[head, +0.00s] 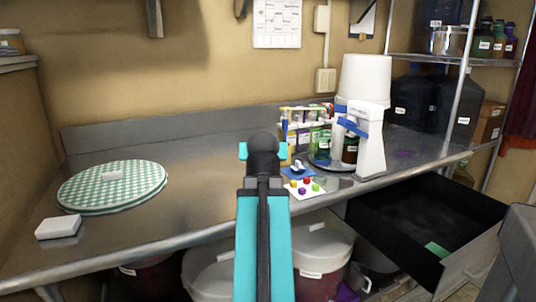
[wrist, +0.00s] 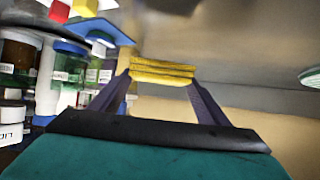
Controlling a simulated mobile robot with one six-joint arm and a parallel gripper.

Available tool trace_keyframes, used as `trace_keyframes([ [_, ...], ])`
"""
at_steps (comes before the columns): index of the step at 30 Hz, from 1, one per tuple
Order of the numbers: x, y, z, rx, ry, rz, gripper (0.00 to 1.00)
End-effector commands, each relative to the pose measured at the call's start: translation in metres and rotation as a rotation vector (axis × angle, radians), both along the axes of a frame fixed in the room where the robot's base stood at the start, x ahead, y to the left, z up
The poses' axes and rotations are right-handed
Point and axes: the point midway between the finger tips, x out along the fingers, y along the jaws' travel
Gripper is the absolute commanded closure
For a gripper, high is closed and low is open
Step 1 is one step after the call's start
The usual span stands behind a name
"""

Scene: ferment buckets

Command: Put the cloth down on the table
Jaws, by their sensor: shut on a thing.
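My gripper (wrist: 160,78) is shut on a yellow folded cloth (wrist: 162,68), seen between its two dark fingers in the wrist view. In the head view my arm reaches out over the steel table (head: 205,175), with its end near the middle. The cloth is hidden behind my arm there. The cloth appears held off the table surface; the exact gap cannot be told.
A round green checkered piece (head: 100,190) and a white block (head: 58,228) lie at the table's left. Bottles (head: 318,135), a white appliance (head: 370,150) and a card with coloured bits (head: 305,190) stand right of my arm. An open drawer (head: 400,222) juts out at right.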

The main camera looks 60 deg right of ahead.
Motion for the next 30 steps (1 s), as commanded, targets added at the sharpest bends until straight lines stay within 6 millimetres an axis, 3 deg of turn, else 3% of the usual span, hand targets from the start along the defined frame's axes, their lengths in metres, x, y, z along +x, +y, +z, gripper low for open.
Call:
trace_keyframes([
  [18, 0.014, -0.021, 0.002, 0.002, 0.001, -0.002, 0.52],
  [25, 0.033, -0.047, -0.001, 0.001, 0.000, -0.001, 0.52],
  [30, 0.033, -0.047, 0.000, 0.000, 0.000, -0.003, 0.52],
])
